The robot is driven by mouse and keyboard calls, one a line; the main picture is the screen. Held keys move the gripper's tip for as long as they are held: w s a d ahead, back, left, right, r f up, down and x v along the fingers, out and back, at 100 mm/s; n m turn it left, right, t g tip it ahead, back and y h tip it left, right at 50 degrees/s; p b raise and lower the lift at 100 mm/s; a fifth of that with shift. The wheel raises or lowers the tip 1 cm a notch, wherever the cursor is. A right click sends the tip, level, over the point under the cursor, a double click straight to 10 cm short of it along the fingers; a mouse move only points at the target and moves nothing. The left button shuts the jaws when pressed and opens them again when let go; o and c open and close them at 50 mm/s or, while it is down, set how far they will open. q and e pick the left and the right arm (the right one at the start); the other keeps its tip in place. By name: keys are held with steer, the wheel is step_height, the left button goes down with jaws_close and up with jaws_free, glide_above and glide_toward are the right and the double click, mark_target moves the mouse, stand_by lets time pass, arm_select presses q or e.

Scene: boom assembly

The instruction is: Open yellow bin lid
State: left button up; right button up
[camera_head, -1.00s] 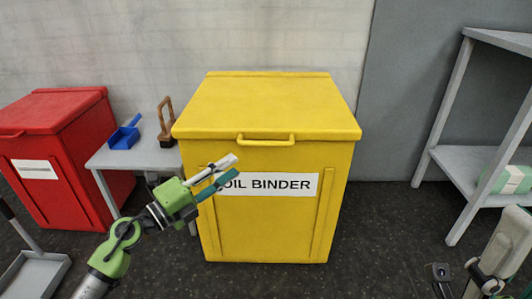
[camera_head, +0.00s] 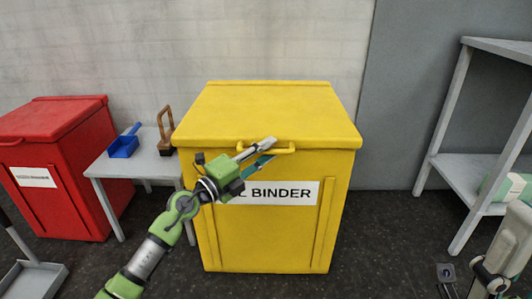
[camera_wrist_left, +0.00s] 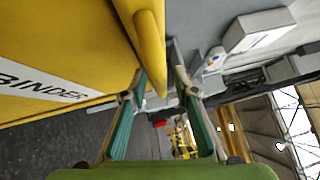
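The yellow bin (camera_head: 265,235) stands against the wall, with a white label reading BINDER in part. Its lid (camera_head: 265,112) is shut, and a yellow handle (camera_head: 284,150) juts from the lid's front edge. In the left wrist view the green-padded fingers (camera_wrist_left: 158,95) are apart, with the handle (camera_wrist_left: 148,45) at the left finger and reaching between the tips. I cannot tell whether they touch it.
A red bin (camera_head: 60,170) stands at the left. A small grey table (camera_head: 150,167) beside the yellow bin holds a blue scoop (camera_head: 124,147) and a wooden-handled brush (camera_head: 166,130). A grey shelf (camera_head: 465,175) stands at the right.

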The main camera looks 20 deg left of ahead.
arm_select(q)
jaws_close()
